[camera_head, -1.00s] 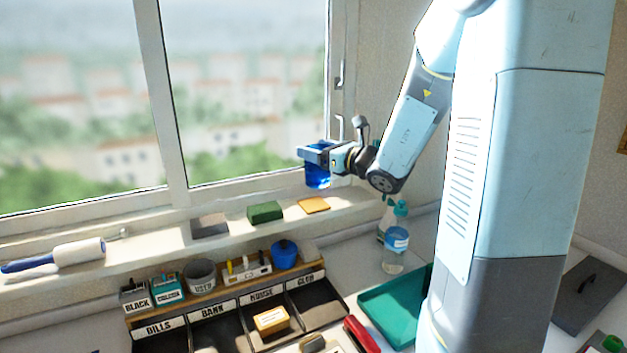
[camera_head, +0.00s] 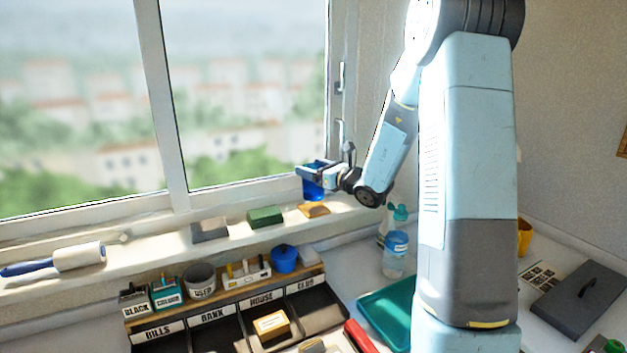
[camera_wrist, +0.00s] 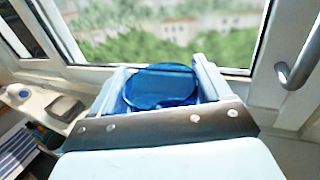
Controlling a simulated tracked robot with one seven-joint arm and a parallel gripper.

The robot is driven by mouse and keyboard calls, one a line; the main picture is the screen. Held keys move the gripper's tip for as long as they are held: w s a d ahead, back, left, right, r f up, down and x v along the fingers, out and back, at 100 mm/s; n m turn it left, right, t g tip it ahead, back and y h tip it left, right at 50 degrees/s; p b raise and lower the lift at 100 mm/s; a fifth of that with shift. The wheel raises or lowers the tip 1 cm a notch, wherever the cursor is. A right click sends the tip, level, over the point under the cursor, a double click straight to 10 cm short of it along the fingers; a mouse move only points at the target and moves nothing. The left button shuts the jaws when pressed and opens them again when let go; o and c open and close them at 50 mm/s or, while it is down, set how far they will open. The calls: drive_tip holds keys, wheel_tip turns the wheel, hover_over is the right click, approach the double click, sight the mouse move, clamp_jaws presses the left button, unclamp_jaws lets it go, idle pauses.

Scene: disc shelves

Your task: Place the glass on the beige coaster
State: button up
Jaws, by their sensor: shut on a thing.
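My gripper (camera_head: 312,172) is shut on a blue glass (camera_head: 314,189) and holds it upright above the window sill. In the wrist view the glass (camera_wrist: 163,88) sits between the two fingers, its round rim facing the camera. The coaster that best fits beige, a tan-yellow flat square (camera_head: 315,211), lies on the sill just below the glass and is partly shaded. The glass's base looks very close to it; I cannot tell whether they touch.
A green block (camera_head: 265,216) and a grey flat piece (camera_head: 209,230) lie on the sill (camera_head: 150,247) to the left. A lint roller (camera_head: 78,256) lies further left. A spray bottle (camera_head: 395,250) stands below right. The window handle (camera_wrist: 302,62) is close on the right.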

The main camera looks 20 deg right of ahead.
drive_tip(key=shift+w+f, duration=0.2)
drive_tip(key=shift+f, duration=1.65)
drive_tip(key=o, duration=1.7)
drive_tip(key=shift+r, duration=0.1)
